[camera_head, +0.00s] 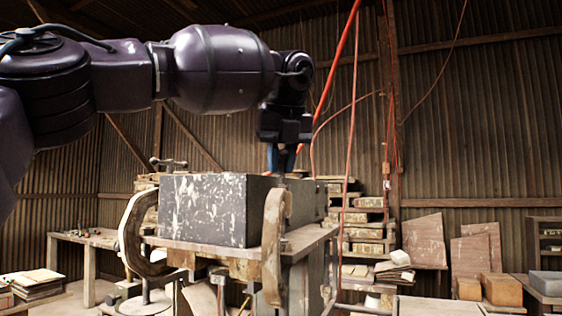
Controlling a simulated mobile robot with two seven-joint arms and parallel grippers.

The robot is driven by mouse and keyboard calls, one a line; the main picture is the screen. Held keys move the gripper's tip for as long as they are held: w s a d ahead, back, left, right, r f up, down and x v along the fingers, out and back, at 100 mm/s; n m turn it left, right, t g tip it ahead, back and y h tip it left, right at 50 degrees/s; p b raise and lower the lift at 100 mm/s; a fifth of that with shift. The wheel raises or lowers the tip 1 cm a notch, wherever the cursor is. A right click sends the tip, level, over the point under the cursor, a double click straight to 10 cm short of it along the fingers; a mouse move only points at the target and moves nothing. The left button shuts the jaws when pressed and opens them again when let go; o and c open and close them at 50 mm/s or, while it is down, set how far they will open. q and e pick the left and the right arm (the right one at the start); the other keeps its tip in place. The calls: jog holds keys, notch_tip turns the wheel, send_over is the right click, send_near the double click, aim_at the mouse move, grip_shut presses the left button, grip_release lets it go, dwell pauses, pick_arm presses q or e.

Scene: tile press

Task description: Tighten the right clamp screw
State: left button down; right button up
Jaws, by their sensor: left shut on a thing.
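A dark paint-spattered block (203,208) sits on the press table (200,245). A curved clamp (133,232) stands at its left, with a dark T-handled screw (168,163) on top. The right clamp (273,240) is a worn wooden-looking upright at the block's right front edge. My left gripper (282,158) reaches over from the left and points down above the right clamp. Its fingers are shut on the right clamp screw, which they mostly hide. My right gripper is not in view.
Stacked boards and trays (365,225) stand behind on the right. Red hoses (350,130) hang behind the gripper. A workbench (85,238) stands at the left. Boards (425,240) and brown blocks (502,289) are at the right. The air right of my gripper looks open.

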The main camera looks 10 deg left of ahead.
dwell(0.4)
pick_arm(q)
jog(key=shift+m, duration=0.4)
jog(key=shift+m+h+p, duration=0.5)
jog(key=shift+m+h, duration=0.4)
jog(key=shift+m, duration=1.2)
jog(key=shift+r+m, duration=0.15)
jog(key=shift+m, duration=0.15)
jog(key=c, duration=1)
grip_release()
jog(key=shift+c, duration=0.2)
jog(key=v, duration=1)
jog(key=shift+s+r, duration=0.25)
jog(key=shift+s, duration=0.05)
